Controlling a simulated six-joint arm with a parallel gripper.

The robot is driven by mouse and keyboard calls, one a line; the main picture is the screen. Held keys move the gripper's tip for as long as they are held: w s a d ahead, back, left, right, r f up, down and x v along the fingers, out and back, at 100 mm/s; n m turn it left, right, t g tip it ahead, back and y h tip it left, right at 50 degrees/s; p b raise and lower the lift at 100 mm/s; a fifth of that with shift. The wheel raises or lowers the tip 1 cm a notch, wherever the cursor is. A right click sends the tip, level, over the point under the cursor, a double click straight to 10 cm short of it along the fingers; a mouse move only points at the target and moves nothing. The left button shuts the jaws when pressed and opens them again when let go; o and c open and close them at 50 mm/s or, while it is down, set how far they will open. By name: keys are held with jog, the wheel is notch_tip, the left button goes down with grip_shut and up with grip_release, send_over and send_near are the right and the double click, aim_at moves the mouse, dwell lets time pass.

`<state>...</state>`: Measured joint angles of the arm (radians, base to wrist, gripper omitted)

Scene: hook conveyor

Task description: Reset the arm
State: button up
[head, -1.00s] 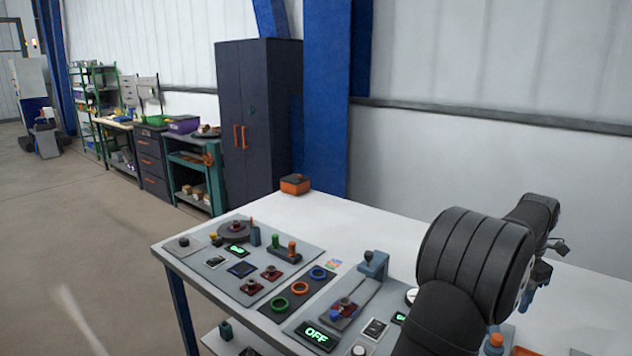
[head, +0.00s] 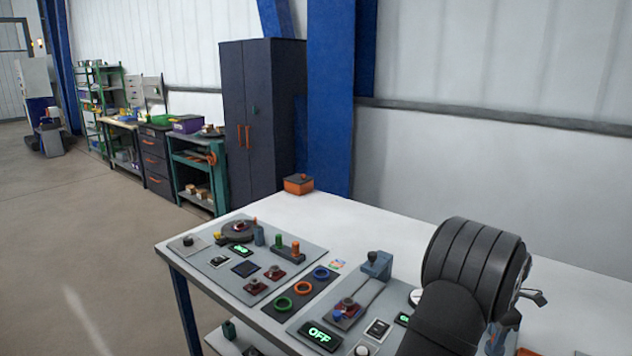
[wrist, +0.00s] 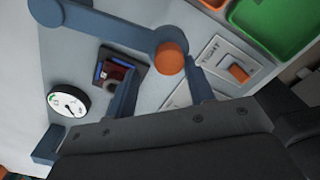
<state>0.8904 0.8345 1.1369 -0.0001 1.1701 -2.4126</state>
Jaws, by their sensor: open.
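My gripper (wrist: 162,77) shows in the wrist view as a dark palm along the bottom, with blue-grey fingers reaching up from it, apart. Nothing shows held between them. A round orange knob (wrist: 171,58) on a blue-grey bar lies just beyond the fingers. In the head view, my black arm stands at the right over the white table (head: 420,217) and hides most of the gripper.
A control panel (head: 211,279) with buttons, coloured rings and a lit OFF display (head: 320,335) lies left of my arm. An orange box (head: 298,184) sits at the table's back corner. The wrist view shows a dial (wrist: 69,101) and a green tray (wrist: 275,25).

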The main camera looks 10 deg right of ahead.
jog(key=w+a+m, duration=0.1)
jog(key=w+m, duration=0.2)
jog(key=w+a+m, duration=0.1)
jog(key=shift+w+a+m, duration=0.55)
jog(key=shift+w+m, duration=0.75)
jog(key=shift+w, duration=0.1)
jog(key=w+m, duration=0.2)
jog(key=shift+w, duration=0.3)
jog(key=shift+r, duration=1)
